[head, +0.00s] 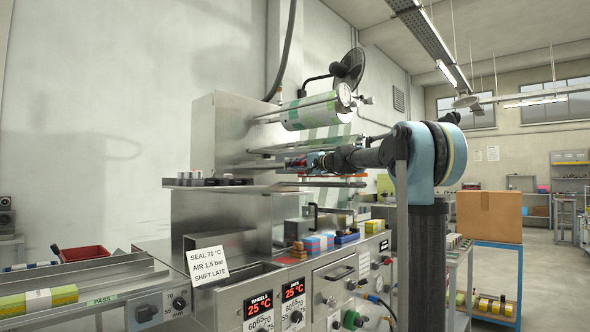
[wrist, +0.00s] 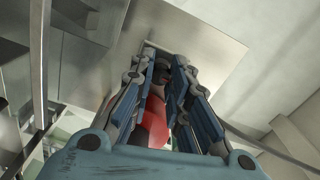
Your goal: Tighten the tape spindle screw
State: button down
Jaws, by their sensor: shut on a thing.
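My gripper (head: 306,161) reaches in from the right at the middle of the wrapping machine. In the wrist view my gripper (wrist: 166,85) is shut on a red and black tool (wrist: 155,118), its handle lying between the fingers and pointing away toward a metal plate. The tool looks like a screwdriver, but its tip is hidden. I cannot make out the tape spindle screw in either view. A green and white film roll (head: 318,112) sits on a spindle above my gripper.
A metal shelf (head: 270,187) with several small dark and white pieces lies left of and below my gripper. Rollers and hanging film stand close behind. The machine's control panels (head: 262,305) are below. A cardboard box (head: 488,216) stands at the right.

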jog(key=shift+f+m, duration=0.15)
jog(key=shift+m, duration=0.25)
jog(key=m, duration=0.2)
jog(key=shift+m, duration=2.2)
jog(key=c, duration=1.5)
grip_release()
jog(key=v, duration=1.2)
